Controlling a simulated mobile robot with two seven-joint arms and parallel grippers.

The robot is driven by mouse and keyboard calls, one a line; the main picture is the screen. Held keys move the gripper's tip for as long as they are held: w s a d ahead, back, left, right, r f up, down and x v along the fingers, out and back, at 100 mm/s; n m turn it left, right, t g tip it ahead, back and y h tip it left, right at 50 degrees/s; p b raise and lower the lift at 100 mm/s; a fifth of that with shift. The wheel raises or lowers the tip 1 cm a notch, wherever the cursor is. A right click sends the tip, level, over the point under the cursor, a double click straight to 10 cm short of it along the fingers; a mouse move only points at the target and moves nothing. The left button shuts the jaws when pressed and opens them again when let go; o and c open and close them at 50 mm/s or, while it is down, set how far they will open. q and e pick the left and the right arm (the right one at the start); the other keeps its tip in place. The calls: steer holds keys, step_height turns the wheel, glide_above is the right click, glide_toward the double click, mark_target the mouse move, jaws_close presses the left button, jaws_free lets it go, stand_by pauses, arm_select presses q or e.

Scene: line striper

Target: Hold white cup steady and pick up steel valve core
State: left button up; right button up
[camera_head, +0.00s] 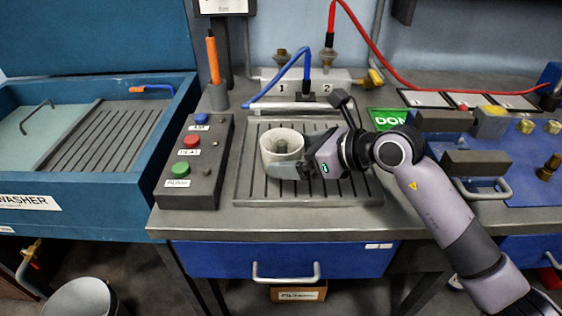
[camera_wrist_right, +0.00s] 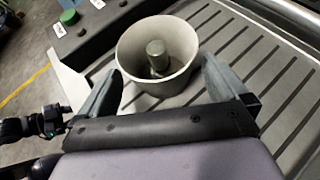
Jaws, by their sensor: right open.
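The white cup (camera_head: 282,150) stands upright on the slatted grey tray (camera_head: 247,190) at the middle of the bench. It also shows in the right wrist view (camera_wrist_right: 178,86). The steel valve core (camera_wrist_right: 157,57) is a short grey cylinder standing inside the cup; in the head view the cup wall mostly hides it. My right gripper (camera_head: 301,168) comes in from the right at the cup. In the wrist view its open fingers (camera_wrist_right: 163,68) lie on either side of the cup; I cannot tell whether they touch it. My left gripper is in neither view.
A control box (camera_head: 196,165) with blue, red and green buttons stands left of the tray. A blue washer basin (camera_head: 90,190) is farther left. Blue (camera_head: 285,74) and red hoses (camera_head: 400,78) run behind. A blue fixture (camera_head: 535,160) with metal parts is at right.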

steer(key=shift+b+x, duration=0.55)
steer(key=shift+x, duration=1)
steer(key=shift+d, duration=0.1)
steer(key=shift+c, duration=0.3)
steer(key=c, duration=0.5)
